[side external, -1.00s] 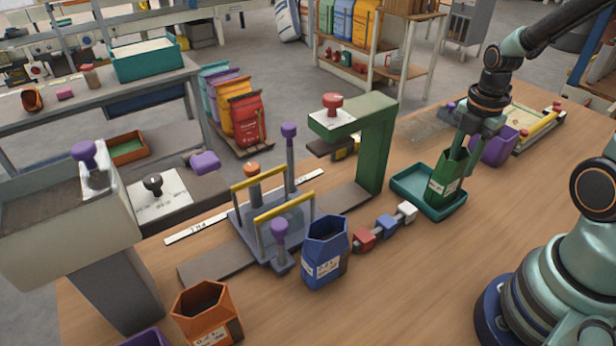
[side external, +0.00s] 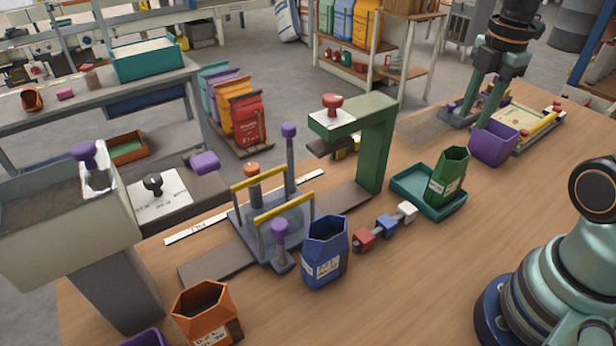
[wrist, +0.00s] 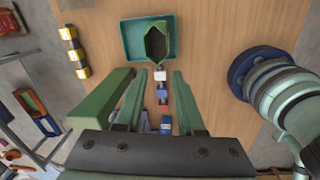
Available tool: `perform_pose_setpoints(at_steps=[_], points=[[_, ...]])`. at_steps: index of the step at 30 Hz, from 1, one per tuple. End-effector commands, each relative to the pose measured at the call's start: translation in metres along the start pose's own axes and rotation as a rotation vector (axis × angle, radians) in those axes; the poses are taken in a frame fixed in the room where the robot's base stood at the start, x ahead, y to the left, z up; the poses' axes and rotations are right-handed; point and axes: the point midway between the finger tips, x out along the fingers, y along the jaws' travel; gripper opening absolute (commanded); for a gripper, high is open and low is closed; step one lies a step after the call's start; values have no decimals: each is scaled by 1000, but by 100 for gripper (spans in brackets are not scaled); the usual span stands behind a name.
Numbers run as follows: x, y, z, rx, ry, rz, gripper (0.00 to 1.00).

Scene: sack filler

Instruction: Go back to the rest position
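My gripper (side external: 472,122) is raised above the far right of the table in the side external view, its fingers pointing down, apart and empty. The wrist view also shows both green fingers spread, with nothing held between them (wrist: 159,76). The green sack (side external: 446,180) stands, leaning slightly, in the teal tray (side external: 405,197), apart from my gripper. In the wrist view the open-topped green sack (wrist: 156,44) sits in the teal tray (wrist: 129,40) beyond the fingertips.
A purple bin (side external: 494,145) stands near below my gripper. The green press frame (side external: 374,150) rises left of the tray. A blue container (side external: 325,255) and an orange container (side external: 207,315) stand nearer the front. The right middle of the table is clear.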

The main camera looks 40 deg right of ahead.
Motion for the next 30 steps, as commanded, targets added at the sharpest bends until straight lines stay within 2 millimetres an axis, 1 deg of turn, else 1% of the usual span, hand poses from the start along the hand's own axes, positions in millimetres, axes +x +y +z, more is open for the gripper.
perform_pose_setpoints(at_steps=[1,8,18,21,24,27,30], points=[[-2,1,-8,71,-1,26,38],[-10,3,-42,486,41,146,38],[-21,0,-90,1081,231,254,38],[-23,-2,-100,1214,291,261,38],[-25,-3,-106,1306,334,259,38],[-25,-4,-110,1359,358,256,38],[-25,-4,-110,1368,362,255,38]])
